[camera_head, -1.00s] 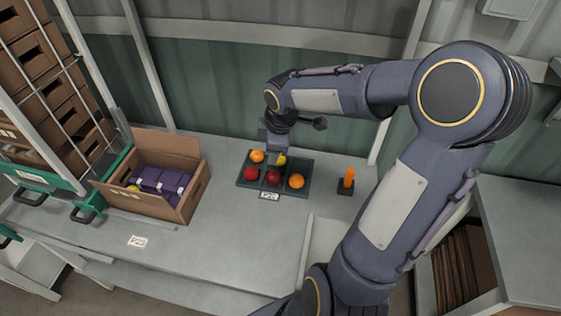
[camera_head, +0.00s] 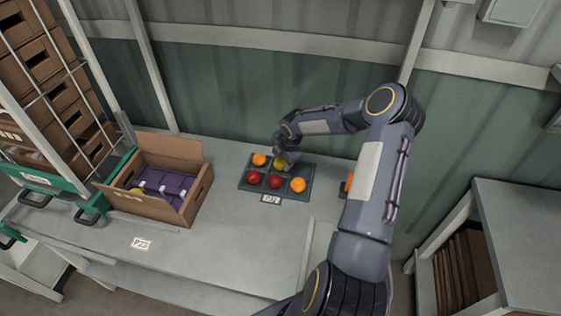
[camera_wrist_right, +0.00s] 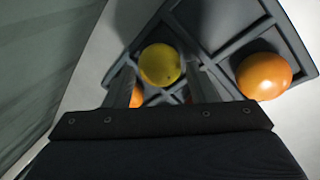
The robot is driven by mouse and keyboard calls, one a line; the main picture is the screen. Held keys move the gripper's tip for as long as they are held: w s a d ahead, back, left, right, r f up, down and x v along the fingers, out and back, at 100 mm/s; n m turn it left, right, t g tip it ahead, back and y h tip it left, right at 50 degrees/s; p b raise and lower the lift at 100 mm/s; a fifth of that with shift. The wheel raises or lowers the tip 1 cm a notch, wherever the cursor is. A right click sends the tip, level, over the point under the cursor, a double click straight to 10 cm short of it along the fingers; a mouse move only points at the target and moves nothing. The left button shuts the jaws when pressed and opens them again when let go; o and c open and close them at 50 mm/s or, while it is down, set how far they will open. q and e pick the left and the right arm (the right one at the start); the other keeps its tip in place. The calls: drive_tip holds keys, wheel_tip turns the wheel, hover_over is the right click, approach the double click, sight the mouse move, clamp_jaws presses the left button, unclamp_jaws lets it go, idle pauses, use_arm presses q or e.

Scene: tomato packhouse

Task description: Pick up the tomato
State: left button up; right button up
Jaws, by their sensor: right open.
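A dark tray (camera_head: 286,198) with several compartments lies on the bench. Two round red tomatoes (camera_head: 275,181) (camera_head: 253,177) sit in its front row, and an orange one (camera_head: 297,185) sits at the front right. Another orange one (camera_head: 259,159) and a yellow one (camera_head: 280,163) are in the back row. My right gripper (camera_head: 286,160) is at the back row, over the yellow one and partly hiding it. In the right wrist view, my open right gripper (camera_wrist_right: 160,78) has the yellow fruit (camera_wrist_right: 160,64) between its fingers; contact cannot be told. My left gripper is out of view.
An open cardboard box (camera_head: 183,205) with purple contents stands on the bench to the left of the tray. An orange item (camera_head: 348,182) right of the tray is partly hidden by my arm. The corrugated wall (camera_head: 230,100) is close behind. The bench front (camera_head: 215,245) is clear.

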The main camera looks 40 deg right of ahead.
drive_tip(key=shift+x, duration=1)
drive_tip(key=c, duration=0.4)
drive_tip(key=shift+r, duration=0.1)
